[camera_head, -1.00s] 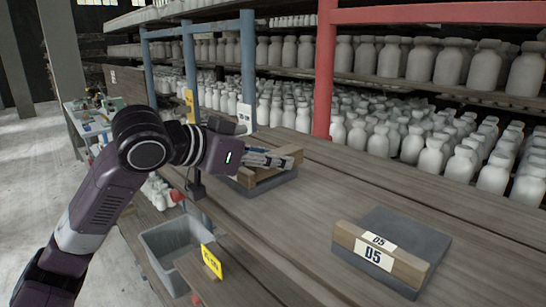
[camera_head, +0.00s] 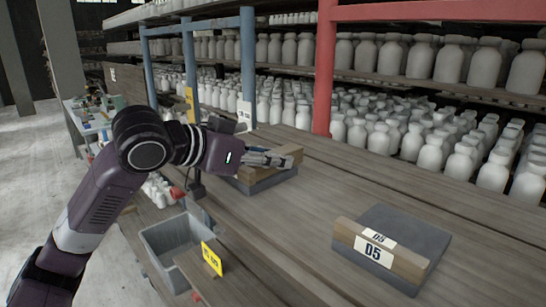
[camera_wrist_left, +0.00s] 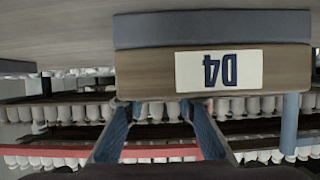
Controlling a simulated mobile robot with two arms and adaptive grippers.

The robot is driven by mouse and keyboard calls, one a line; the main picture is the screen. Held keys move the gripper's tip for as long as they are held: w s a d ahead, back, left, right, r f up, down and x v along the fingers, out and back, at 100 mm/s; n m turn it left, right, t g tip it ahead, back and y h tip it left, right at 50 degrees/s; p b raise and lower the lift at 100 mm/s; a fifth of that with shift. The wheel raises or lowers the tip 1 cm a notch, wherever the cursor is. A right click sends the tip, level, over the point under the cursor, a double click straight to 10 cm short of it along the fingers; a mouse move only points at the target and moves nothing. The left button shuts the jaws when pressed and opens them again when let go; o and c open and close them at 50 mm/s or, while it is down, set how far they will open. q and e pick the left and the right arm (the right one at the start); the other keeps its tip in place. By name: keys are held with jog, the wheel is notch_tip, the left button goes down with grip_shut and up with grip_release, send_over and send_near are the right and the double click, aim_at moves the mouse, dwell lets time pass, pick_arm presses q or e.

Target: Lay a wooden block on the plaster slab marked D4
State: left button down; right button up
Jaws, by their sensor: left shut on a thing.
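My left gripper (camera_head: 268,159) is over the dark grey slab (camera_head: 262,188) at the back of the bench. Tan wood (camera_head: 291,151) shows just beyond its fingers, low over that slab. The gripper is shut on a wooden block, which the fingers mostly hide; whether it touches the slab is unclear. In the left wrist view, the slab (camera_wrist_left: 212,29) and a wooden strip (camera_wrist_left: 145,70) with an upside-down D4 label (camera_wrist_left: 219,70) lie above the blue fingers (camera_wrist_left: 158,118). The fingertips end at the strip's edge. My right gripper is not in view.
A second grey slab (camera_head: 408,233) with a wooden strip labelled D5 (camera_head: 374,249) is at the front right. Shelves of pale bottles line the back. Bench top (camera_head: 330,205) between the slabs is clear.

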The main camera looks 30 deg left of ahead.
pick_arm(q)
jog(key=c, duration=1.5)
grip_release()
jog(key=v, duration=1.2)
jog(key=shift+f, duration=0.1)
